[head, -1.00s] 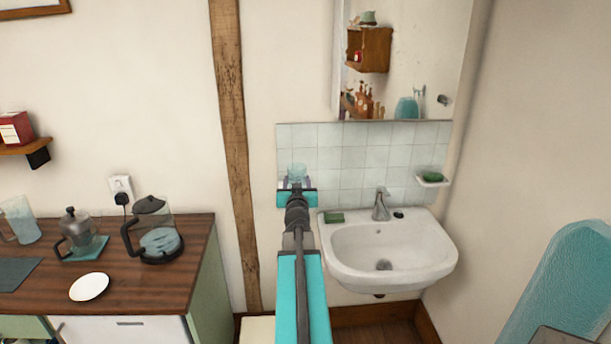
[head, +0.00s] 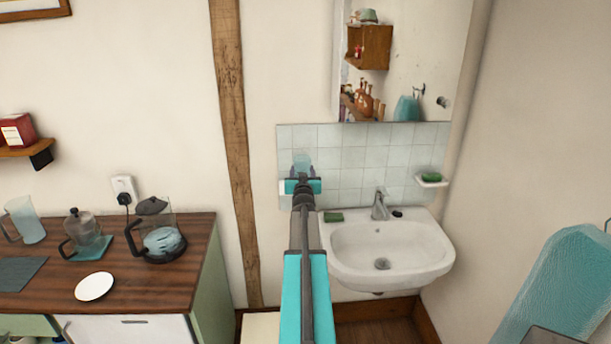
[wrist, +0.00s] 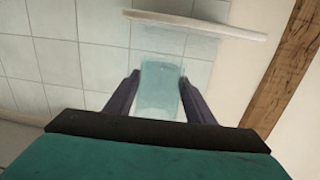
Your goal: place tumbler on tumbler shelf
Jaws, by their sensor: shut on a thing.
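The tumbler (head: 302,160) is pale blue, clear glass, in front of the white wall tiles left of the basin. It also shows in the wrist view (wrist: 159,88), between the two dark fingers. My gripper (head: 302,173) is shut on it; it shows in the wrist view too (wrist: 160,92). A narrow white ledge (wrist: 195,24), which looks like the tumbler shelf, crosses the top of the wrist view beyond the tumbler, apparently apart from it.
A white basin (head: 408,255) with a tap (head: 379,206) and a green bar (head: 333,217) stands right of my arm. A soap dish (head: 431,180) and mirror (head: 400,60) are on the wall. A wooden post (head: 230,130) and counter (head: 130,285) lie left.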

